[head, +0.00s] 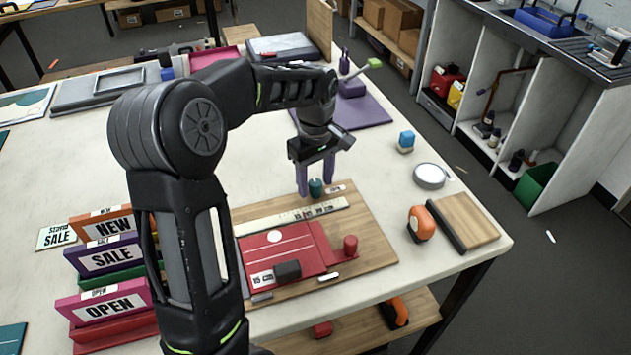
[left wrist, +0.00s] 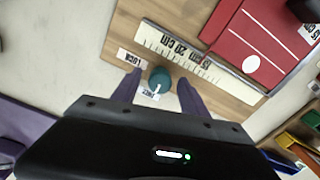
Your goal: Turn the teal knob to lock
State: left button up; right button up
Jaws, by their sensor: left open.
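The teal knob (head: 316,187) stands on the far part of a wooden board (head: 370,230), behind a ruler strip. In the left wrist view the knob (left wrist: 159,79) has a white mark on its lower side, beside a small label. A label reading "LOCK" (left wrist: 132,58) lies to its upper left. My left gripper (head: 316,190) points down with two purple fingers, open. Its fingers (left wrist: 160,90) are on either side of the knob, with a gap showing; I cannot tell whether they touch it. My right gripper is not in view.
A red plate (head: 290,250) with a red peg (head: 350,245) lies in front of the ruler (head: 280,218). Sign blocks (head: 110,258) stand at left.

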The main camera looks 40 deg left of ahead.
pick_arm(q)
jog(key=shift+f, duration=0.55)
jog(key=shift+c, duration=0.2)
grip_shut()
